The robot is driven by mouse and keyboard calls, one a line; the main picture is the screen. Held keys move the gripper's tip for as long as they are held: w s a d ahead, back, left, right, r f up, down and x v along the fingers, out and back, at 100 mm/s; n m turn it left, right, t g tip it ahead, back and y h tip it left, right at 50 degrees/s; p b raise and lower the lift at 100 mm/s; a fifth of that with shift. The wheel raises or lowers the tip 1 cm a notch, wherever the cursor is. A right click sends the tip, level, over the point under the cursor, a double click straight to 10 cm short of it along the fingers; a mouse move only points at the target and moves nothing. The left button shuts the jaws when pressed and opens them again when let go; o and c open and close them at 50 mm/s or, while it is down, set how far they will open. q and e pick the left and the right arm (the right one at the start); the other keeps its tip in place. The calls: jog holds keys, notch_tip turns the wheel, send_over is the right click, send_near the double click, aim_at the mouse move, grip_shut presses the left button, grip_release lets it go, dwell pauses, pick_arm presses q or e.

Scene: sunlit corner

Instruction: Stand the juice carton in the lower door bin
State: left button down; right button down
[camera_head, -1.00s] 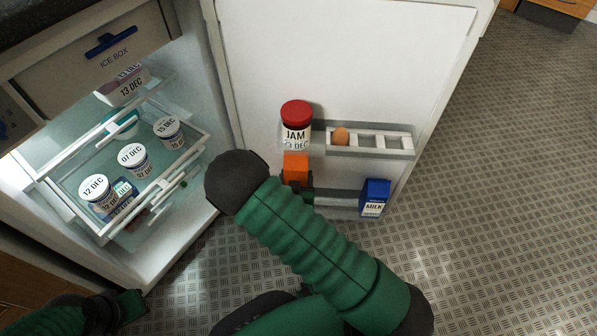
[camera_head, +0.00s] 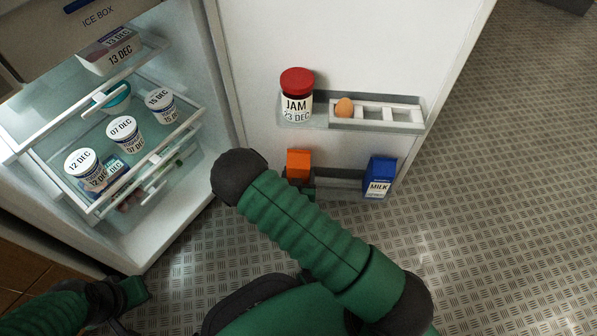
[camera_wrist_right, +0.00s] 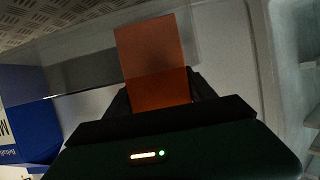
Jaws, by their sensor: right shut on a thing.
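The orange juice carton (camera_head: 298,163) is at the left end of the lower door bin (camera_head: 338,184), its top above the bin's rim. Its base is hidden, so I cannot tell whether it rests on the bin floor. My right gripper (camera_head: 303,186) is shut on the carton, mostly hidden behind my dark wrist in the head view. The right wrist view shows the carton (camera_wrist_right: 155,62) between the fingers (camera_wrist_right: 162,95). My left gripper (camera_head: 132,292) is low at the left, away from the fridge door; its jaw opening is unclear.
A blue milk carton (camera_head: 379,177) stands at the bin's right end, with free room between. Above, the upper bin holds a jam jar (camera_head: 297,97) and an egg (camera_head: 344,107) in a rack (camera_head: 391,115). Dated tubs (camera_head: 124,134) sit on the fridge shelves at left.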

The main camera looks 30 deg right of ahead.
jog(key=shift+f, duration=0.25)
dwell(0.3)
jog(key=shift+c, duration=1.3)
grip_release()
jog(key=shift+w+a, duration=0.1)
jog(key=shift+a, duration=0.1)
